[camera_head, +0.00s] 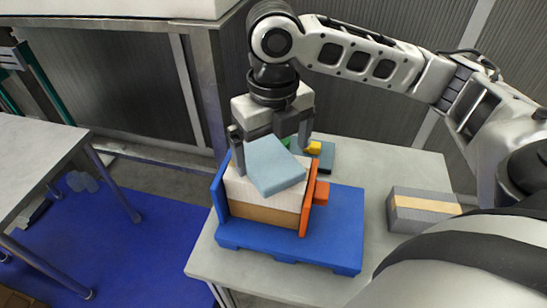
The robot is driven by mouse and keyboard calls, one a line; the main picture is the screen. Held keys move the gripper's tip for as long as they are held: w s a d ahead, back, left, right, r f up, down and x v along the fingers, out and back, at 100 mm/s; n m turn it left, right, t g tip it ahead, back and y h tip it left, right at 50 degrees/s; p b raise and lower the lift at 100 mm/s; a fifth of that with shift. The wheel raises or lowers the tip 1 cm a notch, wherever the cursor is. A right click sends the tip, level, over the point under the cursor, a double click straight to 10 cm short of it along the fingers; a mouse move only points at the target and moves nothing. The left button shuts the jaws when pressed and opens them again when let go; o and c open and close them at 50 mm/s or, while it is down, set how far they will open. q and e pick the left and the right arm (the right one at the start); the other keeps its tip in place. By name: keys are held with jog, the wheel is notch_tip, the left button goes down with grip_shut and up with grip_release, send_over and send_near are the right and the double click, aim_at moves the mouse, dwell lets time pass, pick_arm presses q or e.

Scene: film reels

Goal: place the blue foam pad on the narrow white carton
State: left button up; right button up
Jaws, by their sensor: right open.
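The blue foam pad (275,167) is on top of the narrow white carton (240,192). My left gripper is not in view.
An orange plate (308,208) stands at the carton's right side. A yellow piece (313,148) sits on a dark blue-grey item (326,157) behind. A grey box with a tan band (420,208) lies to the right on the grey table (375,165). Another table (35,160) is at the left.

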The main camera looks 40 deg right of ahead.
aim_at(273, 165)
notch_tip(273, 165, up, 9)
dwell(0.8)
